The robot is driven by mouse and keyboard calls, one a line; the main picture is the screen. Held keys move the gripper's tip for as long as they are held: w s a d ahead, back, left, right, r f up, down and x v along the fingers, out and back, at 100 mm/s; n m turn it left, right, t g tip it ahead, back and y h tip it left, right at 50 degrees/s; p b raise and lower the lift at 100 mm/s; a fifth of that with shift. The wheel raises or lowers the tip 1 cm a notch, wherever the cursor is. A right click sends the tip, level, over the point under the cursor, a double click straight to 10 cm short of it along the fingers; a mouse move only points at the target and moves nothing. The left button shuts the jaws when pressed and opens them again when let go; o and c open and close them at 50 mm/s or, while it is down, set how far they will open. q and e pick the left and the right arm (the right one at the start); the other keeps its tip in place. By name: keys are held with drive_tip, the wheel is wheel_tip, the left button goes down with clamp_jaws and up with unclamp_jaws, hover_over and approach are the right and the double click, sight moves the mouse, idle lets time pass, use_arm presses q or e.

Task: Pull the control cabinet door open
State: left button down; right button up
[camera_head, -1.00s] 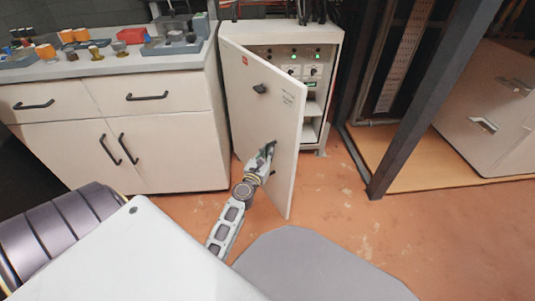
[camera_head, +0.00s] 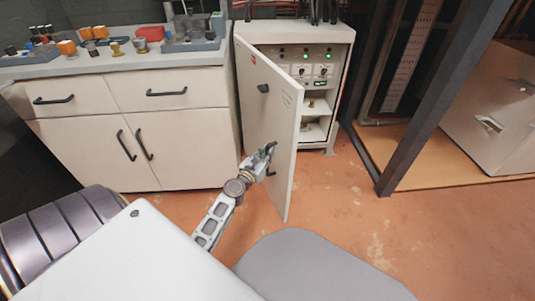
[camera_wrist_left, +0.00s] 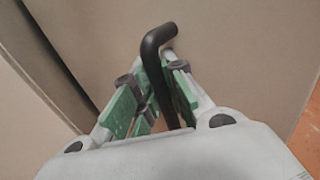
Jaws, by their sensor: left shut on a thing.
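The white control cabinet (camera_head: 343,60) stands against the back wall, with green lights, switches and inner shelves showing. Its door (camera_head: 262,115) is swung partly open, hinged on the left, with its free edge toward me. My left gripper (camera_head: 268,153) is at the lower part of the door's outer face. In the left wrist view my left gripper (camera_wrist_left: 165,90), with green finger pads, is shut on the black door handle (camera_wrist_left: 158,45). The handle's bent top sticks out above the fingers. My right gripper is not in view.
A white counter (camera_head: 180,130) with drawers and black handles stands left of the cabinet, holding small parts and trays. A dark metal post (camera_head: 430,100) stands to the right. Orange floor (camera_head: 340,205) is clear in front of the cabinet.

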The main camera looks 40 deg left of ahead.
use_arm(q)
drive_tip(key=shift+d+f, duration=0.2)
drive_tip(key=shift+d, duration=0.1)
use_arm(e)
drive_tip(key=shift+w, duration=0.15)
use_arm(q)
drive_tip(key=c, duration=1.5)
unclamp_jaws()
drive_tip(key=shift+r, duration=0.1)
drive_tip(key=shift+o, duration=0.2)
drive_tip(key=s, duration=0.7)
drive_tip(key=shift+s+d, duration=0.2)
drive_tip(key=shift+s, duration=0.05)
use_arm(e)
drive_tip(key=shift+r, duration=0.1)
